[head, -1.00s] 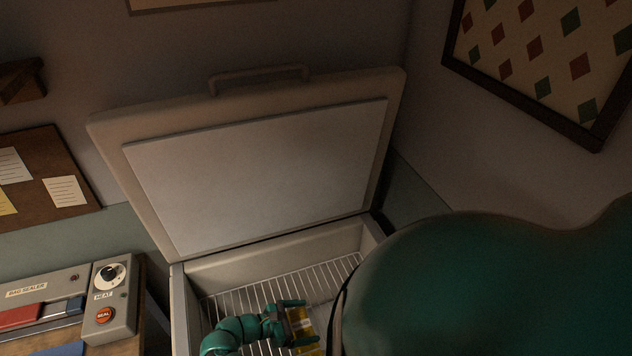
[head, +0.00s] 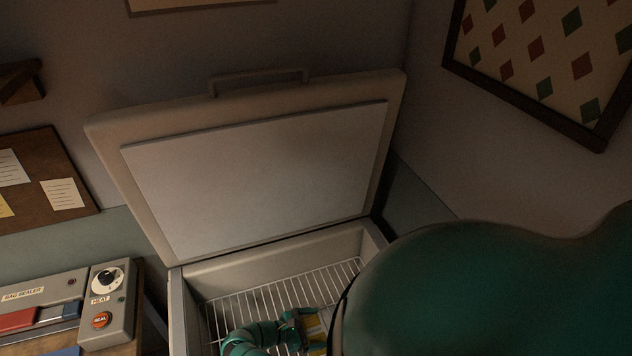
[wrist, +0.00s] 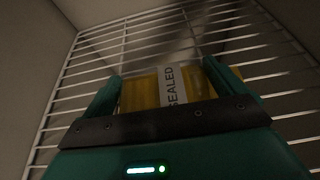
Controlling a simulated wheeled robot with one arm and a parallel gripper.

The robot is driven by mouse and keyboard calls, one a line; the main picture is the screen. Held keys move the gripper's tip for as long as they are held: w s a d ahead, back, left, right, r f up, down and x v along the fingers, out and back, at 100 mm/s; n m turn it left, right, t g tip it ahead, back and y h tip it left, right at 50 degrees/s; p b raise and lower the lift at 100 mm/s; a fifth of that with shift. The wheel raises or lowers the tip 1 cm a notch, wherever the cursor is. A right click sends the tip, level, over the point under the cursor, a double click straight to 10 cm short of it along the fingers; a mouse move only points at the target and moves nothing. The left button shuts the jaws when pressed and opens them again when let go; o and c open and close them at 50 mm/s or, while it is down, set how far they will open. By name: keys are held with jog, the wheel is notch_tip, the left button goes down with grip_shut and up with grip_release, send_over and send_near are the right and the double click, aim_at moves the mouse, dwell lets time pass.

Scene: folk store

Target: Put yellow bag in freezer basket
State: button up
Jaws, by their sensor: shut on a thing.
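The yellow bag (wrist: 143,93) has a white band reading "SEALED". In the wrist view it lies between the fingers of my gripper (wrist: 160,88), which is shut on it. In the head view the bag (head: 315,326) and my gripper (head: 303,325) are inside the open chest freezer, over the white wire freezer basket (head: 285,289). The basket's wires also show around the bag in the wrist view (wrist: 80,70). I cannot tell whether the bag touches the wires. Part of the bag is hidden by my arm.
The freezer lid (head: 265,180) stands open, leaning back near the wall. The freezer's rim (head: 178,310) bounds the opening. A bag sealer (head: 105,300) sits on a wooden table at the left. My green arm blocks the lower right.

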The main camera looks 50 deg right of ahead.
jog(key=shift+f, duration=0.4)
jog(key=shift+f, duration=0.1)
jog(key=o, duration=0.7)
jog(key=shift+c, duration=0.2)
jog(key=b+v, duration=0.1)
jog(key=v, duration=0.6)
jog(key=shift+w+a+r, duration=0.1)
jog(key=shift+a+r, duration=0.1)
jog(key=shift+a, duration=0.05)
